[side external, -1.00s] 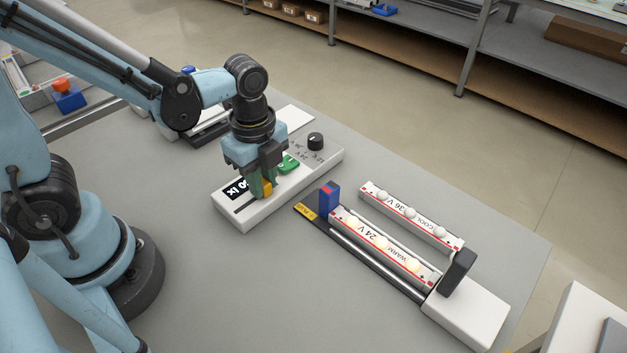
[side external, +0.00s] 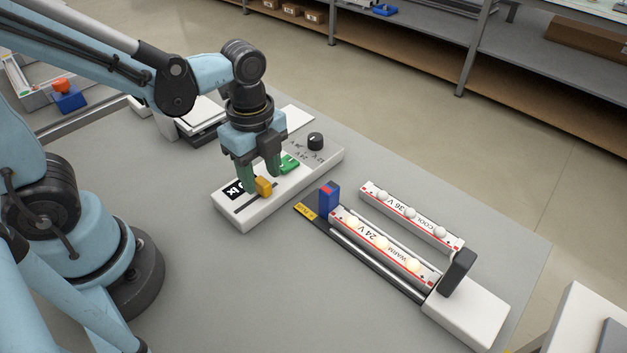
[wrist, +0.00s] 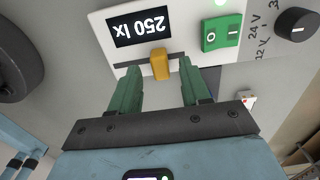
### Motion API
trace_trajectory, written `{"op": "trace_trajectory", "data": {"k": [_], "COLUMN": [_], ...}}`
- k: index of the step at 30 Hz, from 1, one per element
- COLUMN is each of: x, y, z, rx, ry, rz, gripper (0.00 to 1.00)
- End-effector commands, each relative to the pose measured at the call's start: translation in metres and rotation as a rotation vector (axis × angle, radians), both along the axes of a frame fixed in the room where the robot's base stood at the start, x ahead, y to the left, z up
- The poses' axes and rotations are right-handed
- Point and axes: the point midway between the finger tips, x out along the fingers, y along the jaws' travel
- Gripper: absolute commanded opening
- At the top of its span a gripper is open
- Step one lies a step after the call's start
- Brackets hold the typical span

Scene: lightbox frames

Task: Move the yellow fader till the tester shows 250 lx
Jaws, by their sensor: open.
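The yellow fader (side external: 264,185) sits in the slot of the white tester box; it also shows in the wrist view (wrist: 160,64). The tester's black display (wrist: 141,26) reads 250 lx in the wrist view. In the side view my arm partly hides the display (side external: 234,190). My gripper (side external: 260,178) is open, with its green fingers spread; in the wrist view the fingers (wrist: 159,80) stand apart on either side of the fader, with a gap on each side and nothing held.
A green switch (wrist: 222,32) and a black knob (wrist: 297,24) are on the tester box (side external: 325,166). The lit WARM 24 V strip (side external: 383,245) sits in a holder; the COOL 36 V strip (side external: 411,216) lies beside it. Bare grey table (side external: 240,290) lies in front.

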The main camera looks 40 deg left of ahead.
Motion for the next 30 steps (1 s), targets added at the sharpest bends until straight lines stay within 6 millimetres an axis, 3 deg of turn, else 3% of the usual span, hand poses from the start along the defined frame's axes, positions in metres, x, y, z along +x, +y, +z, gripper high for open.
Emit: {"op": "trace_trajectory", "data": {"k": [18,30], "x": [0.000,0.000], "y": [0.000,0.000], "z": [0.082,0.100], "rx": [0.000,-0.001], "ry": [0.000,0.000], "rz": [0.000,0.000], "gripper": [0.47,0.47]}}
